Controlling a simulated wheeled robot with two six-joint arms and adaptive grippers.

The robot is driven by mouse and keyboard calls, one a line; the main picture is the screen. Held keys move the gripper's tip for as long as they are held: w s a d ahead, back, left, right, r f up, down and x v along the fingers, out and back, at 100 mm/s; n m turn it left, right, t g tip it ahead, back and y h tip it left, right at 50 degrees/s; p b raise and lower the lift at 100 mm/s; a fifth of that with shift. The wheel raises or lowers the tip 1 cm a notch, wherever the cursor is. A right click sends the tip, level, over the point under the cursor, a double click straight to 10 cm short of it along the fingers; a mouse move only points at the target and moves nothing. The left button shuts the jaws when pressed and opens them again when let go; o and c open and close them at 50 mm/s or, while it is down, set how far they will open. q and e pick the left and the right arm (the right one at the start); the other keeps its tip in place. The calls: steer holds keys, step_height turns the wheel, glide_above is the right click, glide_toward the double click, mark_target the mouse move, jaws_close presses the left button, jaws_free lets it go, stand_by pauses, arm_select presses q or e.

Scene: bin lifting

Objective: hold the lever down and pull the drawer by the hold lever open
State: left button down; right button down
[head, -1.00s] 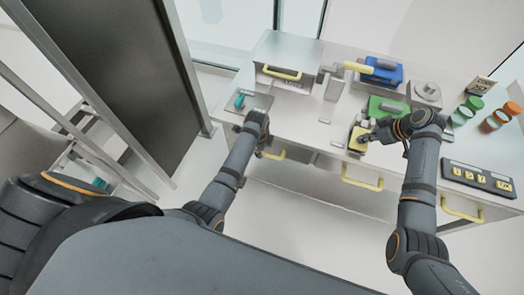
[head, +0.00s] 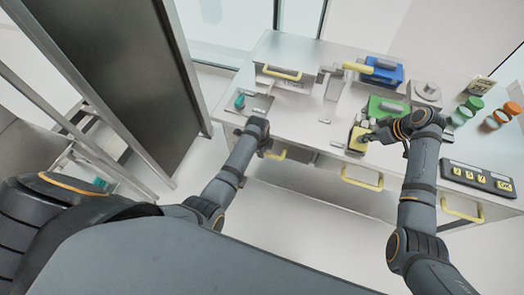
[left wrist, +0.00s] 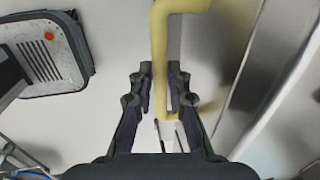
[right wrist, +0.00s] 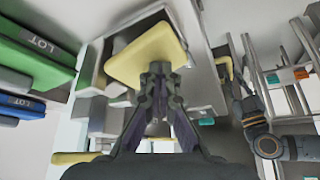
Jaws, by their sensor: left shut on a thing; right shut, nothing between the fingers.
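The yellow lever pad (head: 358,138) sits on a small mount at the counter's front edge. My right gripper (head: 368,136) is shut and empty, with its fingertips at the pad. In the right wrist view the fingertips (right wrist: 160,68) meet the near edge of the yellow pad (right wrist: 145,52); firm pressing cannot be told. A drawer under the counter's left part has a yellow handle (head: 276,155). My left gripper (head: 264,146) is shut on this handle, partly hidden by its own wrist. The left wrist view shows the handle bar (left wrist: 160,80) between the fingers (left wrist: 160,98).
On the metal counter (head: 310,112) stand a blue bin (head: 384,72), a green bin (head: 388,108) and green and orange jars at right. A button panel (head: 478,176) lies at the front right. Other yellow drawer handles (head: 362,181) stick out below. A dark panel stands at left.

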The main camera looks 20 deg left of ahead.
arm_select(q)
steer(key=shift+s, duration=0.1)
arm_select(e)
steer(key=shift+s, duration=0.15)
arm_select(q)
steer(key=s, duration=0.6)
steer(key=shift+w, duration=0.1)
arm_select(e)
steer(key=shift+f, duration=0.1)
arm_select(q)
steer(key=c, duration=1.3)
jaws_free()
steer(key=shift+r, duration=0.1)
